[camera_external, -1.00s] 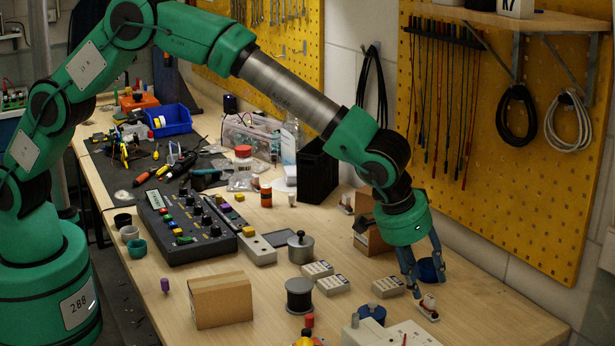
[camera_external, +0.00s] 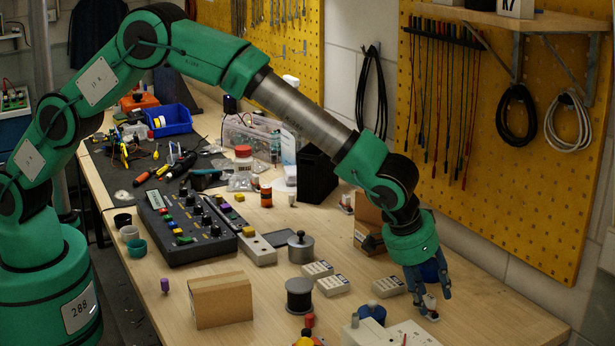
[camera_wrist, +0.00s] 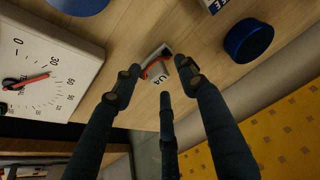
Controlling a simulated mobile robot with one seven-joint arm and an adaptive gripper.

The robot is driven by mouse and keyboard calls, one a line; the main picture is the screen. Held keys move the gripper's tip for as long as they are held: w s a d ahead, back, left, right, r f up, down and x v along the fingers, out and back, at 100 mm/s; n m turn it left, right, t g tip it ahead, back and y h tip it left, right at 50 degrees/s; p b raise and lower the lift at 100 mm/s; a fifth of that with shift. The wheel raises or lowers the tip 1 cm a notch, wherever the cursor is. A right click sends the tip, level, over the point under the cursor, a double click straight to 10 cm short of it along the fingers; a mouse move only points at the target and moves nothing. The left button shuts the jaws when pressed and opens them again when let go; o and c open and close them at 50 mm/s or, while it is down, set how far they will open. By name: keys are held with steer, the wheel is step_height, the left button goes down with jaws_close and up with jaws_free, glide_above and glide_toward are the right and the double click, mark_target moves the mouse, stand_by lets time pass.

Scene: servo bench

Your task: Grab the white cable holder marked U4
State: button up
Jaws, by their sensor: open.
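The white cable holder (camera_wrist: 167,84) lies on the wooden bench with a red band across it. In the external view the holder (camera_external: 432,313) is a small white piece near the bench's right side, partly covered by my fingers. My gripper (camera_external: 425,293) is open just above it, pointing down. In the wrist view the three fingers of my gripper (camera_wrist: 160,84) are spread around the holder, one on the left, one on the right and one below. I cannot tell whether any finger touches it.
A white dial gauge panel (camera_wrist: 70,58) lies to the left in the wrist view. A blue round cap (camera_wrist: 249,41) stands to the right. Pale labelled blocks (camera_external: 389,286), a black spool (camera_external: 299,296) and a cardboard box (camera_external: 222,301) stand left of my gripper.

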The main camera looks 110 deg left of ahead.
mark_target(428, 297)
jaws_close()
steer(key=shift+r, duration=0.1)
stand_by(0.5)
steer(key=shift+r+p, duration=0.5)
steer(key=shift+r, duration=1.05)
steer(key=shift+s+r, duration=0.15)
steer(key=shift+s, duration=0.1)
steer(key=s+d+r+p, duration=0.1)
steer(key=s, duration=1.4)
steer(key=shift+s+d+r, duration=0.15)
steer(key=shift+s+d, duration=0.1)
